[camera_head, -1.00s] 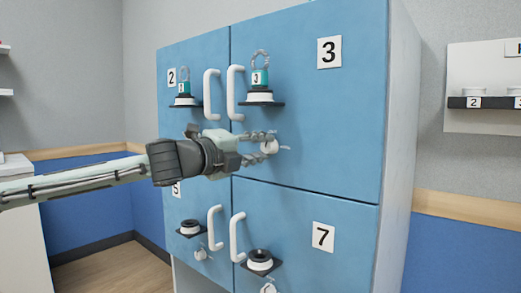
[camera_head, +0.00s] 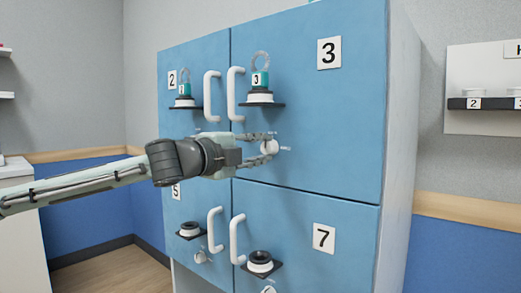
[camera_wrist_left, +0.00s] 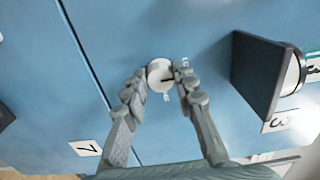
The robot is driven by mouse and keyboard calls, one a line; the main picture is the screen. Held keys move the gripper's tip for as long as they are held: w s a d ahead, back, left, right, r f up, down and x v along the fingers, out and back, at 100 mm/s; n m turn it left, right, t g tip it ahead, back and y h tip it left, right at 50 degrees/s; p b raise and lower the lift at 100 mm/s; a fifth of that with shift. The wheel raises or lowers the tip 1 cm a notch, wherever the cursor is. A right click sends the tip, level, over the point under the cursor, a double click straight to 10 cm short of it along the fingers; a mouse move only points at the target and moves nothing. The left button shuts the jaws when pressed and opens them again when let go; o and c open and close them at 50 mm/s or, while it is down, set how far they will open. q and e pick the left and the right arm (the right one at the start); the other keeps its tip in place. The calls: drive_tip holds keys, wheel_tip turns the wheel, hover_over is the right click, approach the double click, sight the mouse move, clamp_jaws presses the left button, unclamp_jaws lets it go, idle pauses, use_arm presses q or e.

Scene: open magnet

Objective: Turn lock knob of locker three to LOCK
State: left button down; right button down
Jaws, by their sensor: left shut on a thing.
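Locker three has a blue door (camera_head: 320,115) with a white label "3" (camera_head: 329,52) at its upper right. Its round white lock knob (camera_head: 270,147) is low on the door, below the shelf holding the teal-tagged padlock-like item (camera_head: 260,78). My left gripper (camera_head: 268,146) comes from the left and is shut on the knob, one finger on each side. In the left wrist view the knob (camera_wrist_left: 159,73) sits between the fingertips (camera_wrist_left: 162,78), with a dark pointer line and small lettering too small to read. My right gripper is not in view.
White handles of lockers three (camera_head: 236,93) and two (camera_head: 211,95) stand out above my gripper. The black shelf (camera_head: 262,104) juts out over the knob. Locker seven (camera_head: 323,238) lies below, and a wall rack (camera_head: 487,102) is at right.

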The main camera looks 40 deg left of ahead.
use_arm(q)
drive_tip(key=c, duration=1.2)
unclamp_jaws()
drive_tip(key=shift+s+r, duration=0.1)
drive_tip(key=shift+s, duration=0.45)
drive_tip(key=s, duration=1.1)
drive_tip(key=shift+a, duration=0.45)
